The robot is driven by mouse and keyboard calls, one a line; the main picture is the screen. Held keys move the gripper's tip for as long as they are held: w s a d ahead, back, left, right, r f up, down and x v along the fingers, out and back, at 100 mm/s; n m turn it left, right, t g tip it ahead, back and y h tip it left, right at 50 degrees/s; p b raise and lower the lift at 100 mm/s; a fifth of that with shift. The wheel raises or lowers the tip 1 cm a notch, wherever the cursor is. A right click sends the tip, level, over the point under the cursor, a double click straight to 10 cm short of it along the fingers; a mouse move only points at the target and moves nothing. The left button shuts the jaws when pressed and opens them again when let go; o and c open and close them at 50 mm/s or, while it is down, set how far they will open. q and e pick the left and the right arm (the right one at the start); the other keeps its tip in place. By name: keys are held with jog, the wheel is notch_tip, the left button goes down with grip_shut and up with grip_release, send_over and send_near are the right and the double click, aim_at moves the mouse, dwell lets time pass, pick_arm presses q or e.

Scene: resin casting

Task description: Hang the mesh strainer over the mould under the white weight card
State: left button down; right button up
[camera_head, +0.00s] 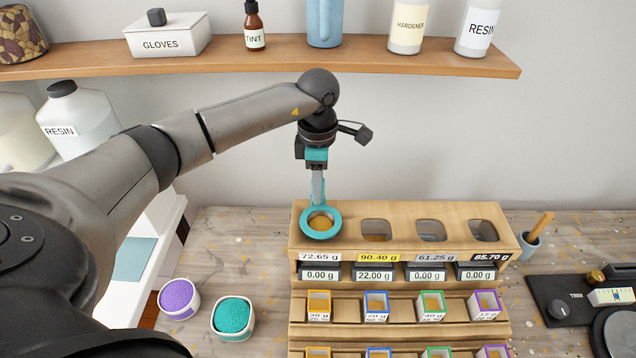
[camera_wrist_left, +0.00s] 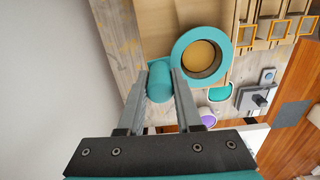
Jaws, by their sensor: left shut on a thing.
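The mesh strainer (camera_head: 304,222) is a teal ring with an orange-brown centre. My left gripper (camera_head: 318,186) points down and is shut on its teal handle; the wrist view shows the handle (camera_wrist_left: 160,82) between the fingers (camera_wrist_left: 160,95) and the ring (camera_wrist_left: 183,50) beyond. In the head view the ring covers the leftmost opening of the wooden rack (camera_head: 400,209), above the white card (camera_head: 319,256) reading 72.65 g. I cannot tell whether it touches the rack. The other cards are yellow (camera_head: 378,256), grey (camera_head: 435,256) and black (camera_head: 490,257). My right gripper is not in view.
Small scales (camera_head: 374,274) and coloured-rim boxes (camera_head: 376,302) fill the lower rack steps. Purple (camera_head: 177,297) and teal (camera_head: 233,317) cups stand left of the rack. A grey cup with a wooden stick (camera_head: 528,244) stands right. A shelf (camera_head: 270,46) with bottles hangs behind.

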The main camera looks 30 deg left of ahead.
pick_arm(q)
jog(key=shift+f+b, duration=0.4)
jog(key=shift+f, duration=0.45)
jog(key=shift+f, duration=0.1)
jog(key=shift+f, duration=0.15)
jog(key=c, duration=0.5)
grip_release()
notch_tip(320, 180, up, 15)
jog(key=shift+r, duration=0.2)
